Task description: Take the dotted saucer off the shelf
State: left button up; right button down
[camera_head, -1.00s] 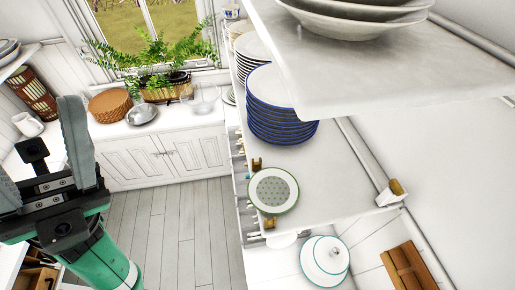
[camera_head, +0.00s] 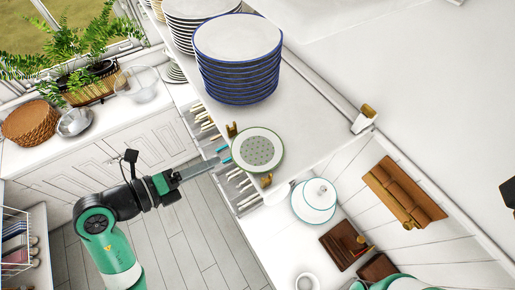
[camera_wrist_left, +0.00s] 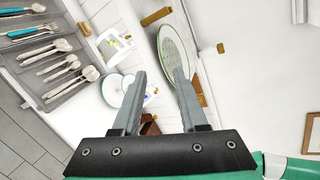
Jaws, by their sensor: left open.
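The dotted saucer (camera_head: 257,149), white with a green rim and a grey-green dotted centre, lies flat at the front edge of the white shelf (camera_head: 316,130). In the left wrist view the saucer (camera_wrist_left: 172,48) shows at a steep slant, just beyond the fingertips, nearest the right-hand finger. My left gripper (camera_head: 214,164) is open and empty, just left of the saucer in the head view; its fingers (camera_wrist_left: 160,74) also show in the left wrist view. Whether a fingertip touches the rim I cannot tell. My right gripper is out of view.
A tall stack of blue-rimmed plates (camera_head: 238,70) stands behind the saucer. Small brass brackets (camera_head: 232,130) sit at the shelf edge. Below are cutlery trays (camera_head: 236,186), a lidded white dish (camera_head: 314,200) and a brown wooden rack (camera_head: 402,192). A higher shelf overhangs at top right.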

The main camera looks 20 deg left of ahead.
pick_arm(q)
jog(key=shift+x, duration=2.8)
grip_shut()
